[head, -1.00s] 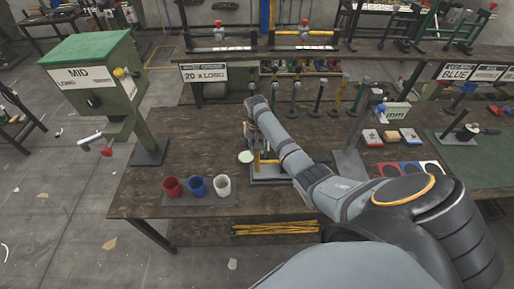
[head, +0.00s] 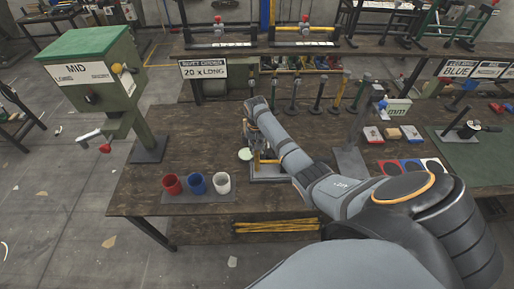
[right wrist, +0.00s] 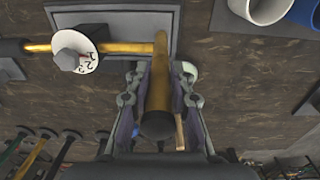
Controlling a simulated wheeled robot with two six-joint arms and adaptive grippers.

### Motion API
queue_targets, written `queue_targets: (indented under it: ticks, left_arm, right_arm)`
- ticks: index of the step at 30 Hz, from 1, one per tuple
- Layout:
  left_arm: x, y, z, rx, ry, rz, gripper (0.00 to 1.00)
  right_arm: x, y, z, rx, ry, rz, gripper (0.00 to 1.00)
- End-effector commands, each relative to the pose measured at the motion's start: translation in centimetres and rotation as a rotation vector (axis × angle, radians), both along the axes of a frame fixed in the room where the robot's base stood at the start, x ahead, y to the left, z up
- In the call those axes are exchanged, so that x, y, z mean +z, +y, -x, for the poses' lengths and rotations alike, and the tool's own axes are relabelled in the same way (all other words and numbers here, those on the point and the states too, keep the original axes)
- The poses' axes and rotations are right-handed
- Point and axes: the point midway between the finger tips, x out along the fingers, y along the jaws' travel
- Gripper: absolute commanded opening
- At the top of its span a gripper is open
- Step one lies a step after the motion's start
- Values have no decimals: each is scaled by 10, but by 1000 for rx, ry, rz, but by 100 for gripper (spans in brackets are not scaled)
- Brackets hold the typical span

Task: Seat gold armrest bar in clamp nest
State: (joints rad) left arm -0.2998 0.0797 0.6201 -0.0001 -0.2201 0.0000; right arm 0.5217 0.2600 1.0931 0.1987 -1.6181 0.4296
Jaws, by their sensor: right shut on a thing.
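The gold armrest bar (right wrist: 158,82) has a dark round end and lies between the two fingers of my right gripper (right wrist: 158,98), which is shut on it. Its far end meets another gold length (right wrist: 120,48) that runs left over the grey clamp nest plate (right wrist: 62,18); I cannot tell whether they are one piece. A white numbered disc (right wrist: 78,50) with a grey knob sits on that length. In the head view the nest's base (head: 270,180) stands on the bench, and my right gripper (head: 253,148) is just above and behind it, partly hidden. My left gripper is out of view.
Red (head: 171,185), blue (head: 196,184) and white (head: 222,183) cups stand on a mat at the bench front. Several upright posts (head: 318,92) line the back. A green-topped press (head: 95,75) stands left.

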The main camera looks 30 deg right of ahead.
Motion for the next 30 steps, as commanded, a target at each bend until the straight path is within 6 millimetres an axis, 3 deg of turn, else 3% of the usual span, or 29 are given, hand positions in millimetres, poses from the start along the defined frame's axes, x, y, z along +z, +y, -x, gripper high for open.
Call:
queue_targets:
  ticks: [1,6,17,30]
  left_arm:
    - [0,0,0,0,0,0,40]
    - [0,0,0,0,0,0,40]
    - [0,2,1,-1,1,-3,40]
    - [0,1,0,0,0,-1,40]
  right_arm:
    - [1,0,-1,0,-2,1,26]
    - [1,0,0,0,-1,1,49]
    - [5,0,0,0,-1,-1,49]
    - [100,3,0,0,-3,1,49]
